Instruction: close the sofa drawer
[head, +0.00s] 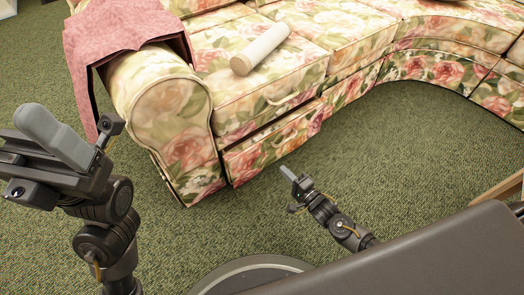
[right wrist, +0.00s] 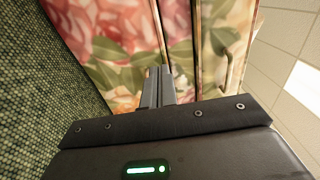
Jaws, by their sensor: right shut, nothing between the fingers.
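The sofa drawer (head: 275,143) is the low floral front panel under the left seat of the sofa. A dark gap shows along its top edge, and it stands slightly out from the sofa base. My right gripper (head: 287,173) is just in front of the drawer's lower edge, low over the carpet, shut and empty. In the right wrist view the shut fingers (right wrist: 157,86) point at the floral drawer front (right wrist: 105,45); I cannot tell whether they touch it. My left gripper (head: 55,137) is at the left, away from the sofa; its finger opening is hidden.
The floral sofa (head: 175,110) curves away to the right. A white cylindrical bolster (head: 260,48) lies on its seat, and a pink blanket (head: 115,35) hangs over the left arm. A curved handle (head: 290,98) is on the panel above the drawer. Green carpet (head: 420,150) is clear to the right.

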